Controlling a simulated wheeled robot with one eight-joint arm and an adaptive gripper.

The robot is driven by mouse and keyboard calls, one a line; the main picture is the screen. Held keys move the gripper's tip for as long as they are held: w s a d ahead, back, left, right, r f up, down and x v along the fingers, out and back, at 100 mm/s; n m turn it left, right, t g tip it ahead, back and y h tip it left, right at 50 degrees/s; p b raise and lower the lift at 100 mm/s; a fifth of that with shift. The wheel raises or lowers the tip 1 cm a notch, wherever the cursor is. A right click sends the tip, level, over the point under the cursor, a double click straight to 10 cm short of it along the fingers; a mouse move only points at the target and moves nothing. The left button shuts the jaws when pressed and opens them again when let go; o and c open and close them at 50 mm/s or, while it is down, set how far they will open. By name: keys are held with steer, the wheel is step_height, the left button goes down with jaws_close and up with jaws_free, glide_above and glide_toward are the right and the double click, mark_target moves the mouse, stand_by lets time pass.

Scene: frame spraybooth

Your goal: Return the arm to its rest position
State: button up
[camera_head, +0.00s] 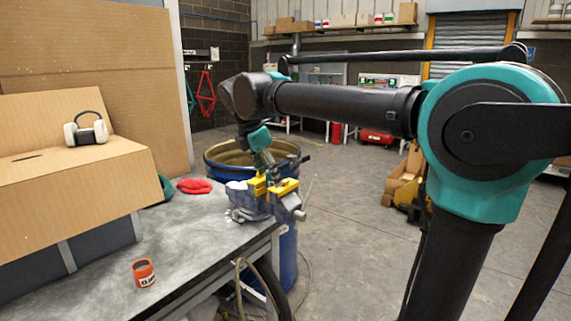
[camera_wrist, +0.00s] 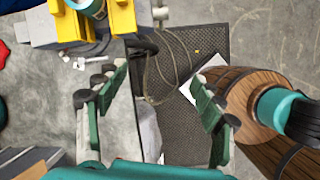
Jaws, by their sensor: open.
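My gripper (camera_head: 268,158) hangs from the outstretched arm, near and apparently above the bench vise (camera_head: 262,198) in the head view; their exact gap cannot be told there. In the wrist view my gripper (camera_wrist: 158,98) has its two green fingers spread wide with nothing between them. The vise, with yellow jaws (camera_wrist: 66,22), is at the upper left there, off to the side of the fingers. A teal-and-white round part (camera_wrist: 93,8) shows between the jaws, cut off by the frame. The arm reaches leftward from the teal joint at the right.
A blue drum (camera_head: 287,245) stands behind the vise. Open floor (camera_head: 350,235) lies right of the bench.

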steer(key=s+d+f+m+y, duration=0.1)
steer(key=d+f+m, duration=0.6)
steer(key=d+f, duration=0.25)
steer(key=s+d+f+m, duration=0.4)
steer(key=s+f+m, duration=0.1)
steer(key=f+m, duration=0.1)
steer(key=s+d+f+m+y, duration=0.1)
steer(key=s+d+f+m, duration=0.4)
steer(key=f, duration=0.3)
steer(key=s+d+f+m+t+y, duration=0.1)
steer(key=s+d+f+m, duration=0.4)
steer(key=f, duration=0.3)
steer(key=shift+s+d+m, duration=0.25)
steer(key=shift+m, duration=0.65)
